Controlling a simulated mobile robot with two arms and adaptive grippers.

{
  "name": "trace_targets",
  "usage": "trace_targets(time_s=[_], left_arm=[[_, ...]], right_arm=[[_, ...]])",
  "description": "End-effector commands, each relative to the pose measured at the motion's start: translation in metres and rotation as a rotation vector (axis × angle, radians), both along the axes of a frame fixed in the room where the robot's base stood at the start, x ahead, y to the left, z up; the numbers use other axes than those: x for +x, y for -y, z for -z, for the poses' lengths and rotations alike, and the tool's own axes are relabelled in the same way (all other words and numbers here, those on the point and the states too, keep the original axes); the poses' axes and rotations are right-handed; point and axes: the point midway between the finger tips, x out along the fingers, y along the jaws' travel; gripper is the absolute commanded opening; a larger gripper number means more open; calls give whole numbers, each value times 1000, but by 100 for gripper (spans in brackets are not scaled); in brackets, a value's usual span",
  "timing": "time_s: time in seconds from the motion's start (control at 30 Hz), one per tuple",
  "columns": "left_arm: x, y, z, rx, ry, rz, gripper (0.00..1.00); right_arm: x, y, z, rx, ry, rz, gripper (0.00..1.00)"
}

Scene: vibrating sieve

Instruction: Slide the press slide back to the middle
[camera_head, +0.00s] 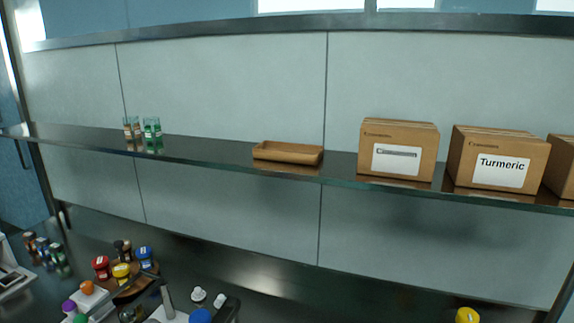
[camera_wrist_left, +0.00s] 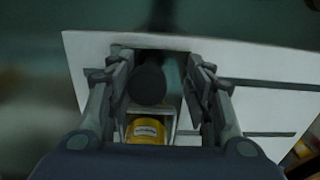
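In the left wrist view my left gripper (camera_wrist_left: 160,90) has its two fingers apart, one on each side of a dark round knob (camera_wrist_left: 149,84). A gap shows between the right finger and the knob; the left finger is closer to it, and I cannot tell if they touch. The knob sits over a slot in a pale plate (camera_wrist_left: 260,68), probably part of the press; the slide itself is not clearly identifiable. A yellow labelled item (camera_wrist_left: 147,131) is below the knob between the fingers. The head view shows neither gripper clearly, and my right gripper is not seen.
In the head view a long shelf (camera_head: 215,154) crosses the wall, holding small jars (camera_head: 152,128), a wooden tray (camera_head: 288,152) and cardboard boxes (camera_head: 398,135). Below, colored-lid jars (camera_head: 101,265) and bottles crowd the lower left. A yellow cap (camera_head: 467,315) shows at the bottom right.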

Motion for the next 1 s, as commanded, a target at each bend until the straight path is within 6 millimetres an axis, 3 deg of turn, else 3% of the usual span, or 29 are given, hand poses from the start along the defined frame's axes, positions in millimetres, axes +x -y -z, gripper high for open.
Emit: trace_targets(time_s=[1.0], left_arm=[[20,-58,1,0,1,-1,47]], right_arm=[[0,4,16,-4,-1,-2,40]])
